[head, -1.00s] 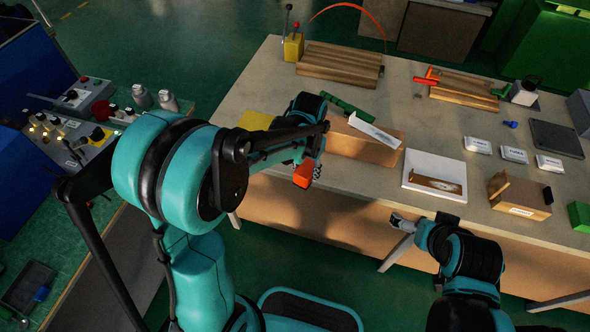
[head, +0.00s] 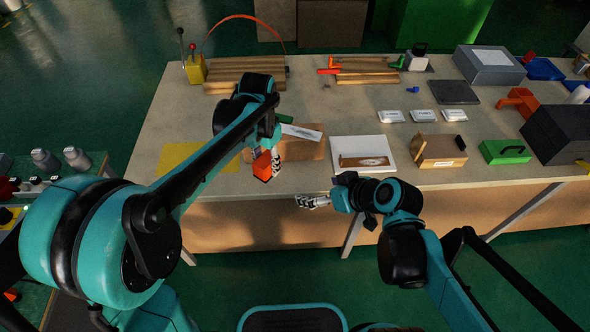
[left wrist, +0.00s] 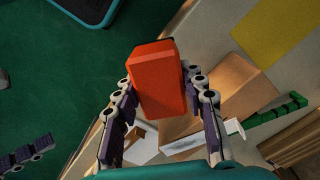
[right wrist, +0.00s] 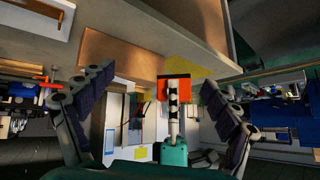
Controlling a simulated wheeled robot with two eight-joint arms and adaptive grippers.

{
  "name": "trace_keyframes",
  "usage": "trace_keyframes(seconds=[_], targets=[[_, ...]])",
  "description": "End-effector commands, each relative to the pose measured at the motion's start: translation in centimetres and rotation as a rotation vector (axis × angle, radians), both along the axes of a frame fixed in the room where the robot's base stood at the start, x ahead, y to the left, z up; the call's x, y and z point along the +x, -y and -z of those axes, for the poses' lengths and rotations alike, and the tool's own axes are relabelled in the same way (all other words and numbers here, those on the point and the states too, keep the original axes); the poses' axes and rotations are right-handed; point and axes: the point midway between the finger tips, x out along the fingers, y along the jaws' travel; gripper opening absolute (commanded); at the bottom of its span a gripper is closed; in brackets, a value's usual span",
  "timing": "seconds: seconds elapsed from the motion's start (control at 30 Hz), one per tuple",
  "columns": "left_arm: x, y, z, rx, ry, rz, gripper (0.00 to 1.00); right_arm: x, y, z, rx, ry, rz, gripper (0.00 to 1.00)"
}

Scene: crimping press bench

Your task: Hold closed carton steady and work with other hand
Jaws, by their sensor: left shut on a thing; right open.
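My left gripper (head: 268,168) is shut on a red-orange block (head: 262,165), held at the bench's front edge. The block (left wrist: 157,80) sits between its fingers in the left wrist view. A plain brown carton (head: 308,150) stands on the bench just behind and right of it; the arm partly hides it. The carton also shows in the left wrist view (left wrist: 243,82). My right gripper (head: 312,201) is open and empty in front of the bench edge, apart from the carton and to the right of the block. The block (right wrist: 174,88) appears beyond its fingers in the right wrist view.
A white tray (head: 345,143) lies right of the carton, then a smaller labelled brown box (head: 428,148) and a green case (head: 505,151). A yellow mat (head: 175,155) lies left. White packs (head: 391,116) and wooden boards (head: 225,87) stand farther back.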

Motion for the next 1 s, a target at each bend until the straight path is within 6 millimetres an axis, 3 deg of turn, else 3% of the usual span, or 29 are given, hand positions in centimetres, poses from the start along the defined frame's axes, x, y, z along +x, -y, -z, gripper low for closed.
trace_keyframes(seconds=[0.2,0.5,0.67,1.0], targets=[[0.0,0.0,0.0,0.000,0.000,-0.001,0.04,2.8,-3.7,-1.2,0.110,0.216,-0.235,0.89],[0.0,0.0,0.0,0.000,0.000,-0.001,0.04,4.1,-5.4,-2.5,0.163,0.391,-0.348,0.89],[0.0,0.0,0.0,0.000,0.000,-0.001,0.04,5.0,-6.8,-1.9,0.164,0.397,-0.357,0.89],[0.0,0.0,0.0,0.000,0.000,-0.001,0.04,8.7,-11.6,0.6,0.163,0.396,-0.355,0.89]])
